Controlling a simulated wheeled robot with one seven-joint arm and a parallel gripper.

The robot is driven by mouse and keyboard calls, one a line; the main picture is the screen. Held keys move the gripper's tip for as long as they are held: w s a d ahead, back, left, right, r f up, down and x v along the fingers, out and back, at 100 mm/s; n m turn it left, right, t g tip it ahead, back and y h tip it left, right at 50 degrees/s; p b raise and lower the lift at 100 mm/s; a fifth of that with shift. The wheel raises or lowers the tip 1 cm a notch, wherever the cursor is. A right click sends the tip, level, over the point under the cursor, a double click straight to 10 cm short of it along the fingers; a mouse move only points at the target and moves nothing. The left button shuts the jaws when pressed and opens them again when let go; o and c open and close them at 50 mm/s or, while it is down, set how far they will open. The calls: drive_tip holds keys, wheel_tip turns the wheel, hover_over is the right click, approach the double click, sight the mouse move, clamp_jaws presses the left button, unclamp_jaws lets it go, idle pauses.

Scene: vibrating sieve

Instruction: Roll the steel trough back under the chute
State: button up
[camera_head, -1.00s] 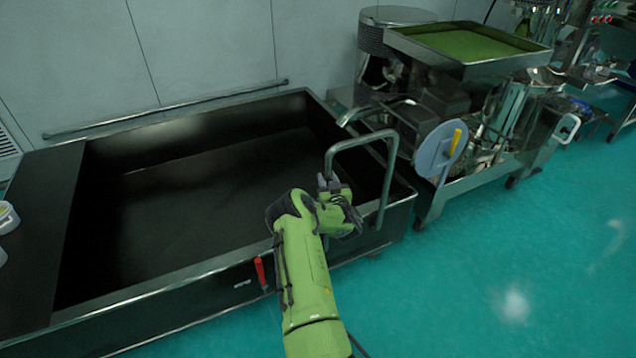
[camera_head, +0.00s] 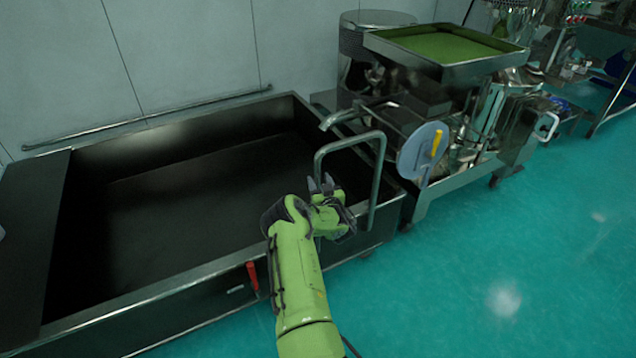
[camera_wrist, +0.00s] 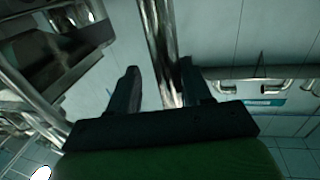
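The steel trough (camera_head: 45,240) is a wide, dark, empty basin filling the left and centre of the head view. A U-shaped steel handle (camera_head: 378,165) stands up at its right end. My gripper (camera_head: 320,183) is at the handle's left leg, with its fingers pointing up. In the wrist view the two fingers (camera_wrist: 160,88) are apart, and a steel bar (camera_wrist: 158,40) runs up from between them. Contact with the bar cannot be told. A short, bent steel spout (camera_head: 342,115) juts over the trough's right end; whether it is the chute is unclear.
The sieve machine with a green-topped tray (camera_head: 445,65) stands right behind the trough's right end. A round grey disc (camera_head: 422,150) with a yellow handle hangs on its front. A red lever (camera_head: 252,276) is on the trough's front. The teal floor (camera_head: 500,260) at right is clear.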

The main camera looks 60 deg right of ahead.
drive_tip(key=shift+w+a+r, duration=0.1)
drive_tip(key=p+v, duration=0.5)
drive_tip(key=v, duration=1)
drive_tip(key=shift+s+a, duration=0.25)
